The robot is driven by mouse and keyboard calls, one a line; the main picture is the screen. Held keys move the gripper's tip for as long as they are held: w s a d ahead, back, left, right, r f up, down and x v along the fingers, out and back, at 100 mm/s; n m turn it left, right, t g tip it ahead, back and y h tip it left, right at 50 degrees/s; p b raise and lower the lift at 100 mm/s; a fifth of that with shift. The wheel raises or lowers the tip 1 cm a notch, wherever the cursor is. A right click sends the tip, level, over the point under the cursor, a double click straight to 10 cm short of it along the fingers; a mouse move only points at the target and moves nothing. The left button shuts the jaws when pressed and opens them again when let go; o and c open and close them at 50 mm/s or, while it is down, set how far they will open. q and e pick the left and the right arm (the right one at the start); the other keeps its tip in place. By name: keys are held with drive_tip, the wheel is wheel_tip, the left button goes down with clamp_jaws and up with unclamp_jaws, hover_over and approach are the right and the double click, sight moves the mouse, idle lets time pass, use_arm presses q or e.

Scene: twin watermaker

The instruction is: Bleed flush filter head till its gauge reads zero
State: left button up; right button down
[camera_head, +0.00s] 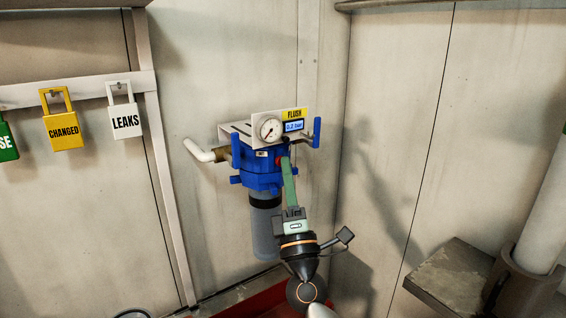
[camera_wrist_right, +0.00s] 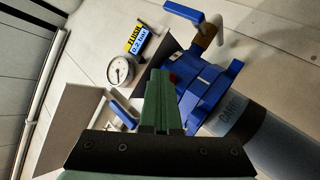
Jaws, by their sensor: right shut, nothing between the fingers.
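The flush filter head (camera_head: 262,172) is a blue block on the wall with a grey bowl (camera_head: 265,232) below it. A round white gauge (camera_head: 270,129) sits on its bracket, beside a blue display (camera_head: 294,126) that seems to read 0.2 bar under a yellow FLUSH label. A small red part (camera_head: 279,161) shows on the head, mostly behind my finger. My right gripper (camera_head: 285,160) is shut and empty, its green fingertips at the red part; I cannot tell if they touch. The wrist view also shows the fingertips (camera_wrist_right: 160,76), the red part (camera_wrist_right: 173,79) and the gauge (camera_wrist_right: 120,70).
Blue valve handles stand left (camera_head: 235,151) and right (camera_head: 317,132) of the head. A white pipe (camera_head: 198,151) enters from the left. Tags (camera_head: 124,121) hang on a rail at left. A grey ledge (camera_head: 450,278) and thick white pipe (camera_head: 545,220) are at lower right.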

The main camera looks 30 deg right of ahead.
drive_tip(key=shift+s+y, duration=0.3)
drive_tip(key=shift+s, duration=0.5)
drive_tip(key=s, duration=0.5)
drive_tip(key=shift+d, duration=0.25)
